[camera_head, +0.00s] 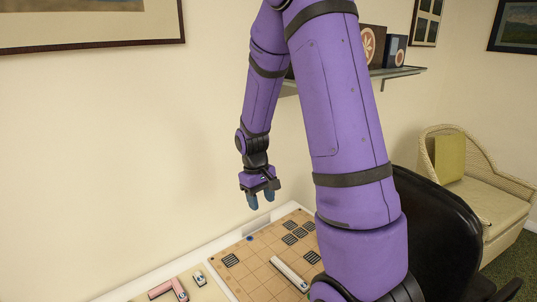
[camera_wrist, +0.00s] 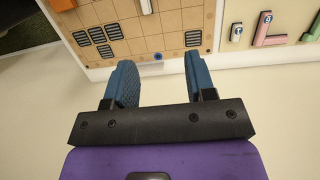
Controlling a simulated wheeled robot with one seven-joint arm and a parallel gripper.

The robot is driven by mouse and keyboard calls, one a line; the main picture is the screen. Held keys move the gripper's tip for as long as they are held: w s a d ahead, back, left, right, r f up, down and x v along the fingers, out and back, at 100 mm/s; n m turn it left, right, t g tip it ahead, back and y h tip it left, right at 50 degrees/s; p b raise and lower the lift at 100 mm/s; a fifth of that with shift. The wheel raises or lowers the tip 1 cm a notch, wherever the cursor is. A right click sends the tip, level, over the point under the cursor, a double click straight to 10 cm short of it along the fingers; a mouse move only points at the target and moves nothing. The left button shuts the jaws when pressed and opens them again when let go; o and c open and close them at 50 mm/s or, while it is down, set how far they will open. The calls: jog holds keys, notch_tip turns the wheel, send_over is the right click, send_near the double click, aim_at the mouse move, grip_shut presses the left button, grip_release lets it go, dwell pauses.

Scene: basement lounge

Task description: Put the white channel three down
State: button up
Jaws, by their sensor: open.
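A long white piece (camera_head: 290,273), which looks like the white channel three, lies on the tan gridded board (camera_head: 257,277). My arm hides part of the board's right side. In the wrist view only the end of the long white piece (camera_wrist: 146,6) shows at the top edge, on the board (camera_wrist: 150,45). My gripper (camera_head: 261,197) is open and empty, pointing down in the air above the far edge of the board and apart from the white piece. In the wrist view nothing is between its blue fingers (camera_wrist: 158,80).
Dark slotted squares (camera_head: 230,260) sit in several board cells. Left of the board lie a pink angled piece (camera_head: 166,288) and a short white piece (camera_head: 200,278). A wall stands behind the table. A black chair (camera_head: 440,225) is at the right.

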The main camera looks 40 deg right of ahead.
jog(key=s+a+r+t, duration=0.25)
jog(key=a+r, duration=0.25)
jog(key=r, duration=0.6)
jog(key=s+a+r+t, duration=0.2)
jog(key=s+a+r, duration=0.2)
jog(key=s+r, duration=0.3)
jog(key=s+a+r+t, duration=0.2)
jog(key=s+a+r, duration=0.3)
jog(key=s+r, duration=0.2)
jog(key=shift+s+n, duration=0.3)
jog(key=shift+s, duration=0.65)
